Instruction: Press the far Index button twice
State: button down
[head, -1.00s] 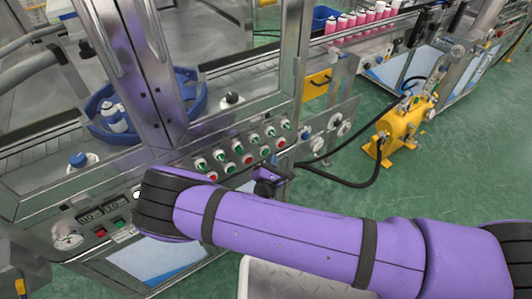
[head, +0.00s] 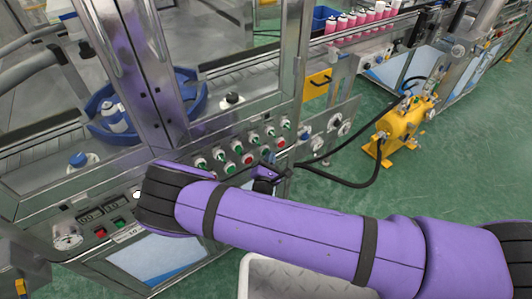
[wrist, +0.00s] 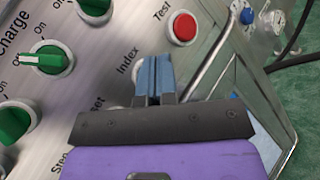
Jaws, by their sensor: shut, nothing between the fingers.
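The control panel (wrist: 95,75) fills the left of the wrist view, with the printed word "Index" beside my fingers. The Index button itself is mostly hidden behind the fingers; only a pale edge shows beside them. My gripper (wrist: 155,78) is shut and empty, its blue fingertips pointing at the panel just right of that word. I cannot tell whether they touch the button. A red button (wrist: 182,28) marked "Test" lies beyond the fingertips. In the head view, my gripper (head: 268,174) is at the lower right of the panel, below its rows of knobs and buttons.
Green knobs (wrist: 45,59) sit left of the fingers, close together. A metal handle or rail (wrist: 212,65) runs along the panel's right edge. A yellow tank (head: 403,124) with a black hose stands on the green floor at right.

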jog(key=shift+w+a, duration=0.15)
dwell(0.6)
jog(key=shift+s+d, duration=0.5)
jog(key=shift+s, duration=0.15)
jog(key=shift+s+d, duration=0.7)
jog(key=shift+s, duration=0.35)
jog(key=shift+s+d, duration=0.7)
jog(key=shift+s, duration=0.35)
